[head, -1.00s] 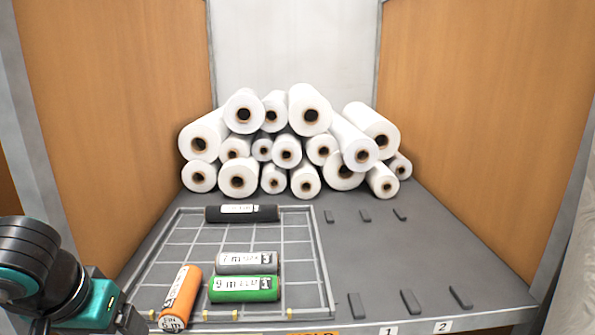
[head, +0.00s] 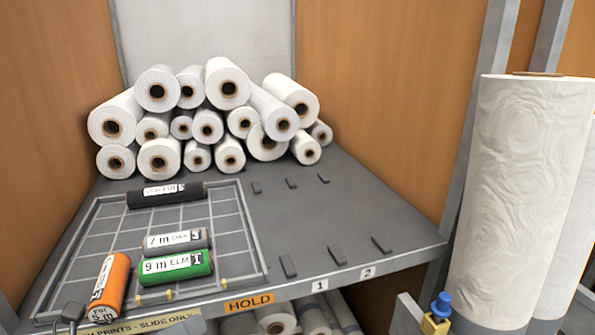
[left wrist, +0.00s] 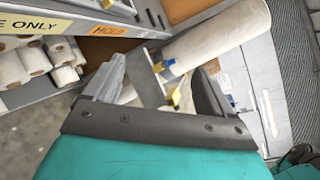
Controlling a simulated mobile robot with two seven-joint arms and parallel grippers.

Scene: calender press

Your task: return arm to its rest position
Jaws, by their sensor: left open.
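A small grey part of my left gripper (head: 68,318) shows at the bottom left of the head view, in front of the shelf edge and near the orange roll. In the left wrist view my left gripper (left wrist: 160,88) has its two fingers spread, with nothing held between them. Beyond the fingers are the shelf front, a big white roll and a floor. Most of the left arm is outside the head view. My right gripper is in neither view.
The grey shelf (head: 330,215) holds stacked white rolls (head: 205,125). Its wire grid (head: 230,215) carries orange (head: 110,285), green (head: 176,267), grey (head: 177,242) and black (head: 165,195) rolls. A large white roll (head: 520,190) stands at right, with a blue-topped fitting (head: 440,308) before it.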

